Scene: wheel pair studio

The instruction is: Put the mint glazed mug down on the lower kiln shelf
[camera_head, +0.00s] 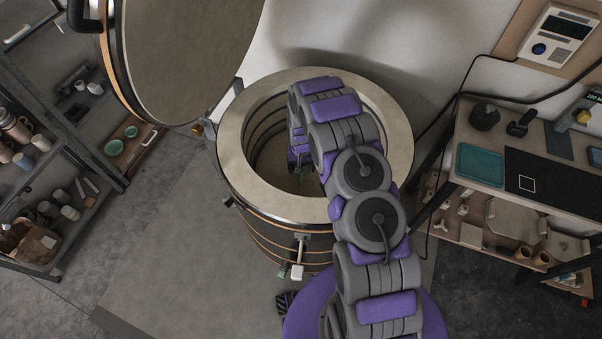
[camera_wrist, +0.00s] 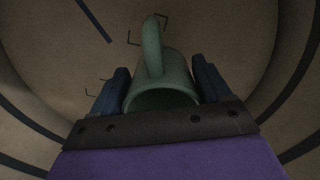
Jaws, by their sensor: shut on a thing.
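The mint glazed mug (camera_wrist: 165,82) sits between the two dark fingers of my gripper (camera_wrist: 161,88) in the wrist view. The fingers are shut on its sides, its handle points to the top of the picture, and part of its rim faces the camera. Beyond it is the pale kiln shelf (camera_wrist: 215,35), with dark corner marks and a dark line. I cannot tell whether the mug touches the shelf. In the head view my arm reaches down into the open round kiln (camera_head: 242,178); the mug cannot be made out there.
The kiln's thick rim and curved wall surround my arm closely. Its raised lid (camera_head: 185,55) stands at the upper left. A workbench (camera_head: 480,150) is at the right and shelves of pottery (camera_head: 60,235) at the left. The floor at front left is clear.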

